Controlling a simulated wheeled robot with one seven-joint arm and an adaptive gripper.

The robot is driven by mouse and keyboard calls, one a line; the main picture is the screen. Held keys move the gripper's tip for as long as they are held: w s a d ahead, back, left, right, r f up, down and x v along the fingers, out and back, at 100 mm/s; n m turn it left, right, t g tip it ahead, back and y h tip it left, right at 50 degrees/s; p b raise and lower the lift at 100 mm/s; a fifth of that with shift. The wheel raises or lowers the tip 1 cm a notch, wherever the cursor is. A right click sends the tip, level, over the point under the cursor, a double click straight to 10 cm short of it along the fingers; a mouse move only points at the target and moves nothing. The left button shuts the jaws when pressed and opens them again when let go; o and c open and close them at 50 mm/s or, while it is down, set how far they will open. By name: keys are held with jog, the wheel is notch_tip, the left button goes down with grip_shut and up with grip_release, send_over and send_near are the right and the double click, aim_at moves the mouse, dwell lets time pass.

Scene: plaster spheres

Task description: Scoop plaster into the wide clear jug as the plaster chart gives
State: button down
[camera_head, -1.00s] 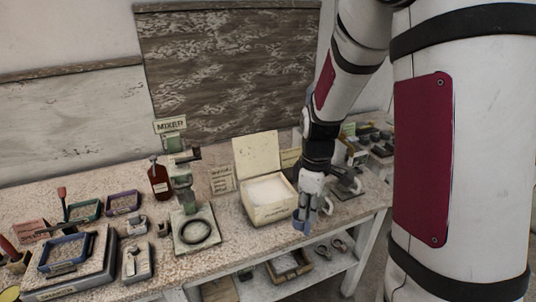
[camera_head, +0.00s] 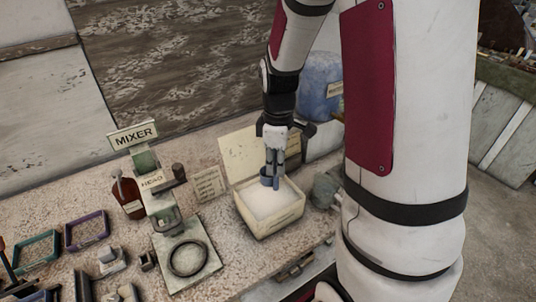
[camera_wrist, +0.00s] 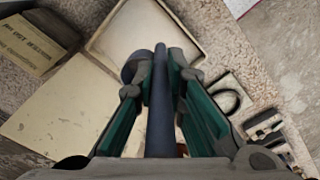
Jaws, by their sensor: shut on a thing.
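My gripper (camera_head: 274,160) is shut on the handle of a blue scoop (camera_head: 269,181), over the open plaster box (camera_head: 272,228). The scoop's cup is low at the white plaster (camera_head: 262,203); I cannot tell how far it is in or how full it is. In the wrist view, the dark blue scoop handle (camera_wrist: 160,110) runs between the green-sided fingers of my gripper (camera_wrist: 160,75), with the box's pale interior (camera_wrist: 150,30) beyond. A small written card (camera_head: 207,185) stands left of the box, its text unreadable. I cannot make out the wide clear jug.
The mixer (camera_head: 160,200) stands left of the box, its base plate bearing a dark ring (camera_head: 188,258). Trays (camera_head: 87,230) are further left. A large blue container (camera_head: 318,95) stands behind, and a grey lump (camera_head: 325,188) lies right of the box.

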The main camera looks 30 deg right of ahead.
aim_at(276, 188)
jog(key=shift+w+f+b, duration=0.15)
jog(key=shift+f+b, duration=1.15)
jog(key=shift+f, duration=0.75)
jog(key=shift+f+b, duration=1.8)
jog(key=shift+f, duration=2)
jog(key=shift+r+p, duration=3.3)
jog(key=shift+r, duration=1.75)
